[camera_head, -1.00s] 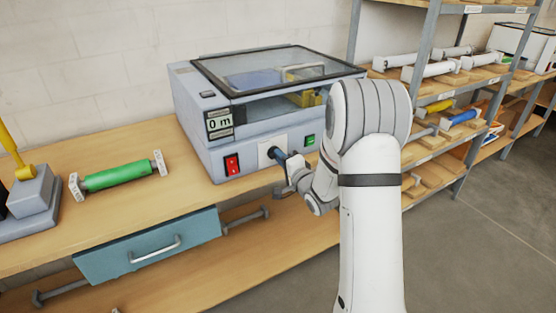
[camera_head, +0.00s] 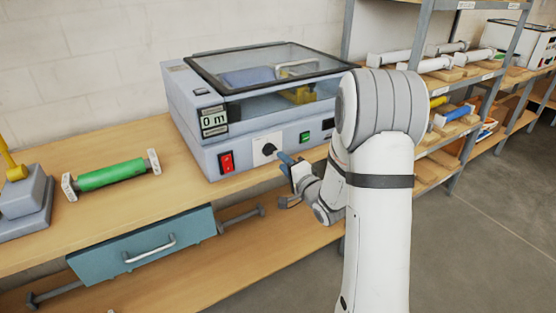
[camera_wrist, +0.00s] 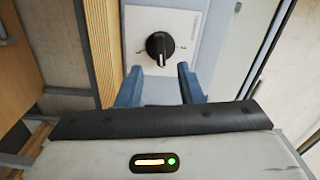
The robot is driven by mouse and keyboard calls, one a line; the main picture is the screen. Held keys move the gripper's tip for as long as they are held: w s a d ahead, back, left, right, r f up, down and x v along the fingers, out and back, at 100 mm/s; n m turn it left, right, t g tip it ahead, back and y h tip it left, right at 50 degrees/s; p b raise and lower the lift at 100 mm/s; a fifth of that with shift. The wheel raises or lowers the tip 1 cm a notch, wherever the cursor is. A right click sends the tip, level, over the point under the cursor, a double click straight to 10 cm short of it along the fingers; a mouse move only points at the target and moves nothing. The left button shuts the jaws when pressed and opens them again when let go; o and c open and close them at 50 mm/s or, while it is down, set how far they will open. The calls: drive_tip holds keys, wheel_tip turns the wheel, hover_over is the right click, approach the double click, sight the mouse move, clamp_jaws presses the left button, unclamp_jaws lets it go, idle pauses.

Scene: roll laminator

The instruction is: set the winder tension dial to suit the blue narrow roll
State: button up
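The winder tension dial is a black knob (camera_head: 268,149) on a white plate on the front of the grey laminator (camera_head: 215,160). In the wrist view the dial (camera_wrist: 159,49) is whole and uncovered, with a white pointer line running toward the bottom of the picture. My gripper (camera_wrist: 158,88) has its two blue fingers apart, empty, short of the dial. In the head view my gripper (camera_head: 285,162) is just right of the dial, not touching it. A blue roll (camera_head: 455,115) lies on the right shelf.
A red switch (camera_head: 227,162) and a green button (camera_head: 304,137) flank the dial. A display reads 0 m. A green roll (camera_head: 110,176) lies on the bench at left. A blue drawer (camera_head: 145,245) hangs below the bench top.

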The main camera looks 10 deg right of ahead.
drive_tip(key=v, duration=0.2)
drive_tip(key=shift+s+d, duration=0.15)
drive_tip(key=shift+s, duration=0.25)
drive_tip(key=s+a+r+n+g+h+p, duration=0.1)
drive_tip(key=s+n+g, duration=0.5)
drive_tip(key=s, duration=0.8)
drive_tip(key=s+a+r+n+g+h+p, duration=0.1)
drive_tip(key=s+a+r+n+g+h, duration=0.2)
drive_tip(key=s+g, duration=0.5)
drive_tip(key=s+r+n+h, duration=0.1)
drive_tip(key=s+r+n, duration=0.1)
drive_tip(key=s, duration=0.5)
drive_tip(key=shift+s+r+n+g+h, duration=0.25)
drive_tip(key=shift+s+n+g+h, duration=0.05)
drive_tip(key=shift+n, duration=0.4)
